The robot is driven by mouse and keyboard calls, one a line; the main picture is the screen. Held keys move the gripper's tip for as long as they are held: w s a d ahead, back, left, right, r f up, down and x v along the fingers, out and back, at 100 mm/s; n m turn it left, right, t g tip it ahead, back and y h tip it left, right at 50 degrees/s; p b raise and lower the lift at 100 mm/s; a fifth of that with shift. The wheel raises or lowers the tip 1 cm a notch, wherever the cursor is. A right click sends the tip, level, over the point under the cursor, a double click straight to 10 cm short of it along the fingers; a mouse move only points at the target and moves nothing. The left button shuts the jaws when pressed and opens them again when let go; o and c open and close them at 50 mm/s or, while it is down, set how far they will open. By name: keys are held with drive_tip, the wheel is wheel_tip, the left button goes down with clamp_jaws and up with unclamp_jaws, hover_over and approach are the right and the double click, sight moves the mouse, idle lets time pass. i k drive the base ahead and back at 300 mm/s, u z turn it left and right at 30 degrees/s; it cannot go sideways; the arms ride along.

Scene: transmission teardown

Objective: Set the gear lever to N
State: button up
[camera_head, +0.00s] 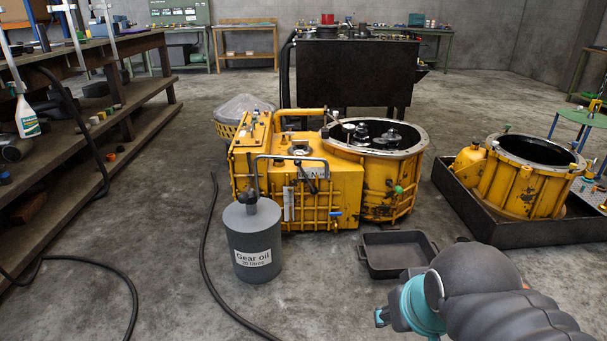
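The yellow transmission housing (335,185) stands on the floor in the middle of the view. A light plate (314,171) on its front top edge carries a small dark lever (309,181), which may be the gear lever. It is too small for me to read any letters or its position. A grey bent pipe (290,158) passes just above it. My arm reaches in at the bottom right, with a teal joint ring, well apart from the housing. My gripper's fingers do not show.
A grey gear oil drum (252,240) stands before the housing's left side. A black tray (398,254) lies on the floor at its right front. A second yellow casing (520,182) sits in a large black tray (460,210). A black hose (205,235) crosses the floor.

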sight(314, 191)
drive_tip(key=u, duration=0.4)
drive_tip(key=i, duration=2.25)
drive_tip(key=z, duration=0.4)
